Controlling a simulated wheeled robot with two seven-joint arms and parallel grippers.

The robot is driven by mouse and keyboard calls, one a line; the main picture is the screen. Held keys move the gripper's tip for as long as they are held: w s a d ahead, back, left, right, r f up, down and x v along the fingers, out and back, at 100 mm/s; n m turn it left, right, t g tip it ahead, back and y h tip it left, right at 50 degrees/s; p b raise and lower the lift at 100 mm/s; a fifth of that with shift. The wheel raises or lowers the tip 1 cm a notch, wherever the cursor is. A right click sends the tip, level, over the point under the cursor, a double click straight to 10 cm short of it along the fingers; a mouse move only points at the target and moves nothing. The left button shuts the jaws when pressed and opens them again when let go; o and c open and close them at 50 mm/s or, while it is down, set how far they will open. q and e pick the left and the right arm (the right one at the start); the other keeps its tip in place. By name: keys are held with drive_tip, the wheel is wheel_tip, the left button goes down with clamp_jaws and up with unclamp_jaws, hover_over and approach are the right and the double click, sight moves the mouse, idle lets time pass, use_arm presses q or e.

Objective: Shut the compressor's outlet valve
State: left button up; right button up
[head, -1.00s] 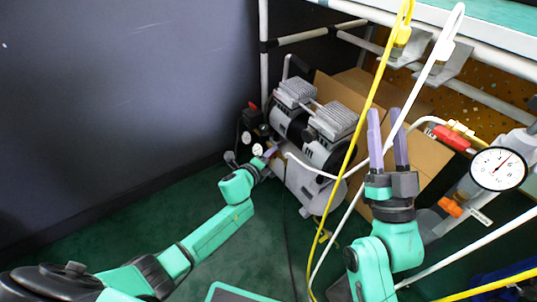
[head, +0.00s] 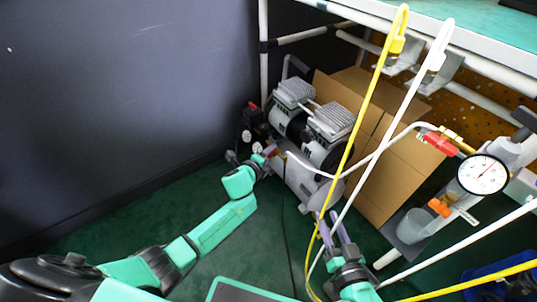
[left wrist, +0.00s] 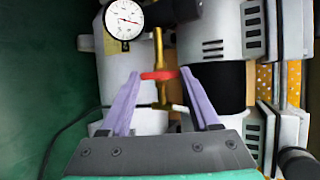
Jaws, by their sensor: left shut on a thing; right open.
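The compressor (head: 300,178), with its grey tank and finned heads, stands on the floor near the wall. My left gripper (head: 272,150) is at its left end. In the left wrist view, the outlet valve's red handle (left wrist: 158,75) lies between the fingertips of my left gripper (left wrist: 160,74), which is shut on it. The handle lies crosswise to the upright brass pipe (left wrist: 159,48) in that picture. In the head view the handle is too small to make out. My right gripper (head: 327,214) is open and empty, low in front of the tank's right end.
A round gauge (left wrist: 124,20) sits beside the brass pipe. Yellow (head: 360,130) and white (head: 397,125) hoses hang from the bench across the view, close to my right gripper. A cardboard box (head: 400,170) stands right of the compressor. A larger gauge (head: 483,174) is at the right.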

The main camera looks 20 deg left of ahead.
use_arm(q)
drive_tip(key=shift+a, duration=0.1)
use_arm(e)
drive_tip(key=shift+s+f, duration=0.1)
use_arm(q)
drive_tip(key=o, duration=1.4)
drive_tip(key=shift+c, duration=0.2)
use_arm(e)
drive_tip(key=s+f+g+p, duration=0.2)
drive_tip(key=s+f+g, duration=0.1)
drive_tip(key=s+f, duration=0.4)
use_arm(q)
drive_tip(key=p+v, duration=0.4)
drive_tip(key=v, duration=1)
drive_tip(key=shift+s, duration=0.25)
use_arm(e)
wheel_tip(320, 180, up, 6)
drive_tip(key=g, duration=0.1)
drive_tip(key=shift+w+a+h, duration=0.15)
drive_tip(key=shift+w+h, duration=0.15)
drive_tip(key=shift+w, duration=0.1)
